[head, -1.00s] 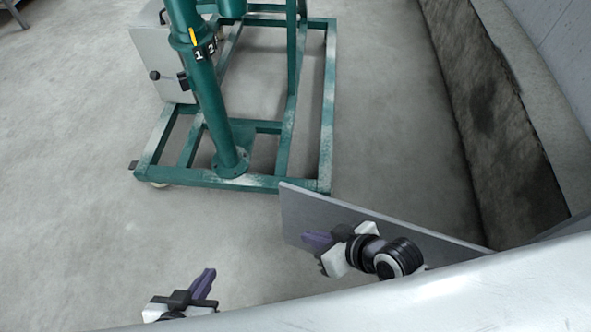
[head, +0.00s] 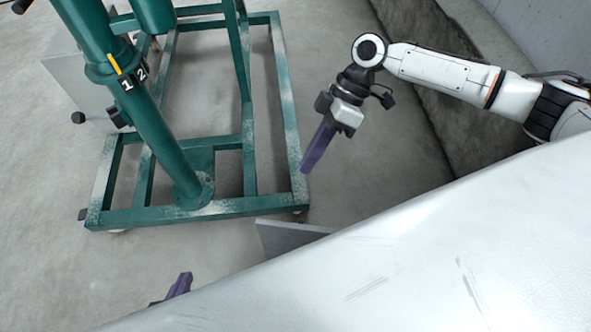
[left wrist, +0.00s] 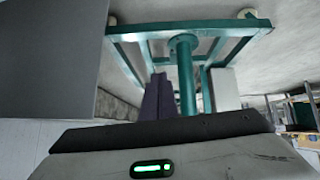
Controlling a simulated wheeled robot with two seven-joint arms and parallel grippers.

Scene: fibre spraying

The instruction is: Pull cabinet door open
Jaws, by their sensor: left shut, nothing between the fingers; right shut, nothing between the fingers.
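The grey cabinet door panel (head: 285,238) shows only in part near the middle of the head view, its lower side hidden by a large white surface. A grey panel (left wrist: 52,60), which looks like the door, fills the upper left of the left wrist view. My left gripper (head: 183,280) is shut and empty at the bottom left, mostly hidden, apart from the visible part of the door. Its purple fingers (left wrist: 157,95) also show in the left wrist view. My right gripper (head: 309,162) is shut and empty, above and beyond the door, pointing down. No handle is visible.
A green metal frame (head: 250,207) with a post and grey box (head: 85,85) stands at the upper left, close to my right fingertips. A concrete ledge and wall (head: 535,35) lie at the upper right. The white surface (head: 430,240) fills the lower right. Floor at left is clear.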

